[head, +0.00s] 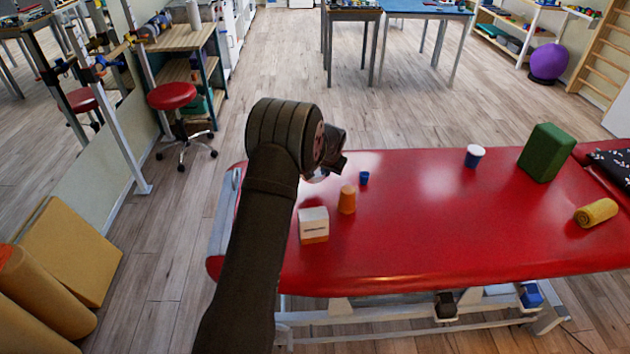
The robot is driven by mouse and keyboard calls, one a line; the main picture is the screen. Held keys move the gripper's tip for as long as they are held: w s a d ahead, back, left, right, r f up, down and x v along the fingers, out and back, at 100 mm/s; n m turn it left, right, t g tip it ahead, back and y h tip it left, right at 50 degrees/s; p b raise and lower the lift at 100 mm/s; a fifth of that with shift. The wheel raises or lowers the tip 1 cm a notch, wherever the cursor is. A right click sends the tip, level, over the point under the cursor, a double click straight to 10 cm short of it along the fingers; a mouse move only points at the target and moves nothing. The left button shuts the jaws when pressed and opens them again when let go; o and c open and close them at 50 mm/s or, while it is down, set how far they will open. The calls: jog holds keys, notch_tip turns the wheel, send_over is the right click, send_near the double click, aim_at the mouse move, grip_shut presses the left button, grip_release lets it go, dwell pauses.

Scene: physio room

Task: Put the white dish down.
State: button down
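My gripper (336,162) is over the far left part of the red treatment table, seen from behind and largely hidden by my own wrist. I cannot tell whether its fingers are open or shut. A small pale edge (318,176) shows just below the gripper; it may be part of the white dish, but too little of it is visible to be sure. No other white dish can be made out on the table.
The red table (420,240) holds a white-and-orange box (313,225), an orange cup (347,200), a small blue cup (364,178), a white-and-blue tub (474,157), a green block (543,153) and a yellow roll (596,212). The table's middle is clear.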

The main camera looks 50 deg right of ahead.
aim_at(316, 176)
jog(key=w, duration=0.1)
jog(key=w+f, duration=0.2)
jog(key=w, duration=0.1)
jog(key=shift+w+f, duration=0.1)
jog(key=shift+f, duration=2.1)
jog(key=shift+f, duration=0.15)
jog(key=c, duration=1.6)
grip_release()
jog(key=shift+c, duration=0.2)
jog(key=shift+a, duration=0.1)
jog(key=v, duration=1.2)
